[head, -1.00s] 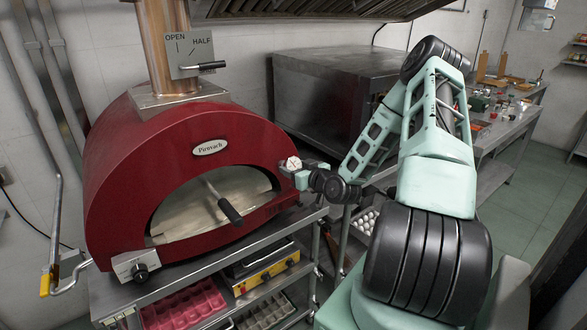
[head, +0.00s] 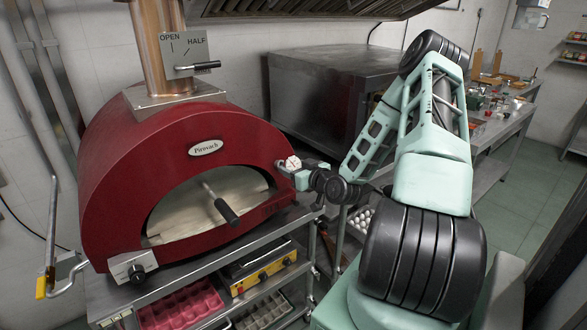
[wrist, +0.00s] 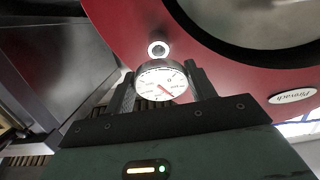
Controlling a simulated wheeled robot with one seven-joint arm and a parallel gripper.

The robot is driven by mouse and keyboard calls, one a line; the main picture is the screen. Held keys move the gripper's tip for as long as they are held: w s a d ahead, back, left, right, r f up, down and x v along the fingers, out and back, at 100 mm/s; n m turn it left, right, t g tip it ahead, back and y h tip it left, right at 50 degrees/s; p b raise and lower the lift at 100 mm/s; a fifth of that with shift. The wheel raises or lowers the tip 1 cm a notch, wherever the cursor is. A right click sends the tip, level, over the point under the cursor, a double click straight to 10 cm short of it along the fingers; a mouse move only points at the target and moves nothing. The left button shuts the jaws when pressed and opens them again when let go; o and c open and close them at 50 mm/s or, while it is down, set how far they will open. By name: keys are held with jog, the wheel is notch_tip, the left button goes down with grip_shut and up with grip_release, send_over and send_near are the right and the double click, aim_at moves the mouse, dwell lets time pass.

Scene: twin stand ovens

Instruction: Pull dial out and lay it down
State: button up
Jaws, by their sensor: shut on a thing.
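The dial (wrist: 160,84) is a round gauge with a white face, a red needle and a metal rim. My gripper (wrist: 160,72) is shut on it, one dark finger at each side. In the wrist view a round port with a pale ring (wrist: 158,48) shows on the red oven just past the dial's rim. The dial looks clear of this port, though the exact gap is hard to judge. In the head view the dial (head: 293,163) is at the right front of the red oven (head: 170,130), at the tip of my arm.
The oven's mouth holds a black-handled tool (head: 226,211). Its metal stand (head: 205,262) carries a yellow appliance (head: 262,270) and pink and grey trays below. A dark steel oven (head: 320,95) stands behind. A cluttered steel counter (head: 500,125) is at the back right.

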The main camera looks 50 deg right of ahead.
jog(key=v, duration=0.8)
jog(key=shift+r, duration=0.4)
jog(key=shift+s, duration=0.15)
dwell(0.4)
jog(key=w+a+f+n+y+b, duration=0.1)
jog(key=w+a+f+b, duration=0.1)
jog(key=a+f, duration=0.9)
jog(key=w+a+f+n+y+b, duration=0.1)
jog(key=a+f+b, duration=0.4)
jog(key=a+f, duration=0.6)
jog(key=a+y, duration=0.1)
jog(key=a, duration=0.4)
jog(key=shift+w+a+f+n+y, duration=0.25)
jog(key=shift+w+a+n+y, duration=0.05)
jog(key=shift+w+a+n, duration=0.1)
